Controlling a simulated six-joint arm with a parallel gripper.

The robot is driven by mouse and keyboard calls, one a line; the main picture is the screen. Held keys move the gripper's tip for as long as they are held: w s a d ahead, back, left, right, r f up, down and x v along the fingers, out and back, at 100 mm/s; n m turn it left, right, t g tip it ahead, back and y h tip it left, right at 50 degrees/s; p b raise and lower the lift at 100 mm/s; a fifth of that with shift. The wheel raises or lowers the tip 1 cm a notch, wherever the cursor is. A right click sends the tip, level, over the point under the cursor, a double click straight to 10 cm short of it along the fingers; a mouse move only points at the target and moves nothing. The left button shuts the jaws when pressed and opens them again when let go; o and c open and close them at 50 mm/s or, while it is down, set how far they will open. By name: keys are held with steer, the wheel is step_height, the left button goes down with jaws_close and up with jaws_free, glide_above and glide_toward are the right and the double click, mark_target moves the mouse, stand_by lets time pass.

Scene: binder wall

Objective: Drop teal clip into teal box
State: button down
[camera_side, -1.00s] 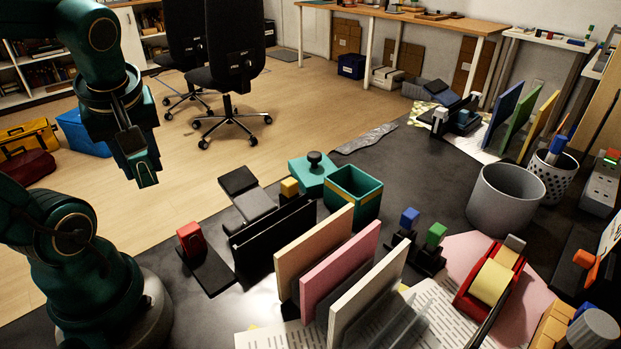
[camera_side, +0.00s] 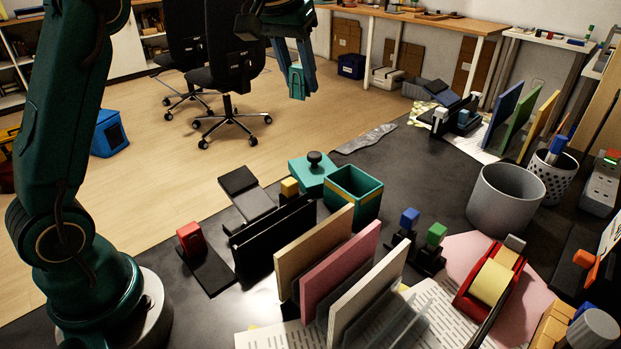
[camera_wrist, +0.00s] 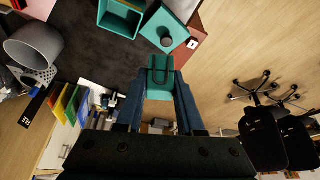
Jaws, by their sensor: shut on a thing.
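The teal clip (camera_wrist: 160,80) is between my fingertips in the wrist view. My gripper (camera_side: 301,86) is shut on it, high up, and the clip (camera_side: 296,78) shows as a lighter teal patch in the side view. The open teal box (camera_side: 367,207), with a yellow band, stands on the dark desk below and to the right of my gripper in the side view. It also shows at the top of the wrist view (camera_wrist: 119,24). Its teal lid (camera_side: 309,178) with a dark knob lies beside it.
Black upright holders (camera_side: 262,243) and tan, pink and white dividers (camera_side: 340,275) stand in front of the box. A grey bin (camera_side: 503,200) stands to its right. A red-topped stand (camera_side: 190,238) is at the left.

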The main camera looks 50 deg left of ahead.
steer(key=w+d+f+m+h, duration=0.1)
steer(key=w+d+f+m, duration=0.2)
steer(key=w+d+f, duration=0.3)
steer(key=shift+d+f+m, duration=0.3)
steer(key=shift+d+f, duration=1.75)
steer(key=shift+f, duration=1.55)
steer(key=shift+c, duration=2.2)
jaws_free()
steer(key=shift+r, duration=0.1)
